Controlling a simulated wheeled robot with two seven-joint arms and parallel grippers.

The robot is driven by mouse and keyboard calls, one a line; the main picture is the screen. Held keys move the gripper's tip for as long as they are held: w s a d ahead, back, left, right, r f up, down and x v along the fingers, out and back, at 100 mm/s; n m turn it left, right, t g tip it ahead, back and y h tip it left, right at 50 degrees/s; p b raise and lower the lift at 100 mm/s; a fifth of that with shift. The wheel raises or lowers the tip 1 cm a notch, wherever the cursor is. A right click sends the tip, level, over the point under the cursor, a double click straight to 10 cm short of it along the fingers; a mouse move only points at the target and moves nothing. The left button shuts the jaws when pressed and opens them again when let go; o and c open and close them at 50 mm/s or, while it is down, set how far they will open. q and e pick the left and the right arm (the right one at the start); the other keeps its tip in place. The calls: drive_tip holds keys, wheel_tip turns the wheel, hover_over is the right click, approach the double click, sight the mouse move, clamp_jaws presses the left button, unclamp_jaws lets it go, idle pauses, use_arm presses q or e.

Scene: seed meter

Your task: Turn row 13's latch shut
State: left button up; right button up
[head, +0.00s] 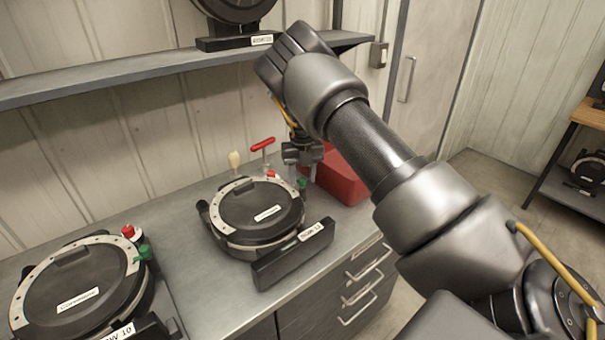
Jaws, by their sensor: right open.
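A seed meter with a round black lid (256,204) and a pale ring with holes sits on the grey bench; its front plate label (311,230) seems to read row 13, in small print. A red knob (272,175) and a green knob (302,184) stand at its back right edge. I cannot tell which part is the latch or how it is turned. My right gripper (303,172) points down just above the green knob. It is open and holds nothing visible; contact with the knob cannot be told. My left gripper is not in view.
A row 10 meter (75,292) with red and green knobs stands at the left. A red box (345,182) sits right of my gripper, partly hidden by my arm. A red T-handle tool (262,145) and a pale-handled tool (235,159) stand behind the meter. A shelf (120,77) hangs above.

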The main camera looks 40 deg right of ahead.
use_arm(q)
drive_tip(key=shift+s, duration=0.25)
use_arm(e)
drive_tip(key=shift+c, duration=0.2)
clamp_jaws()
drive_tip(key=shift+n, duration=0.3)
drive_tip(key=n, duration=0.5)
drive_tip(key=shift+n, duration=0.3)
drive_tip(key=n, duration=0.5)
drive_tip(key=shift+b, duration=0.4)
drive_tip(key=n, duration=0.3)
use_arm(q)
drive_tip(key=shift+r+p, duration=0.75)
drive_tip(key=shift+p, duration=0.45)
use_arm(e)
drive_tip(key=shift+n, duration=1.8)
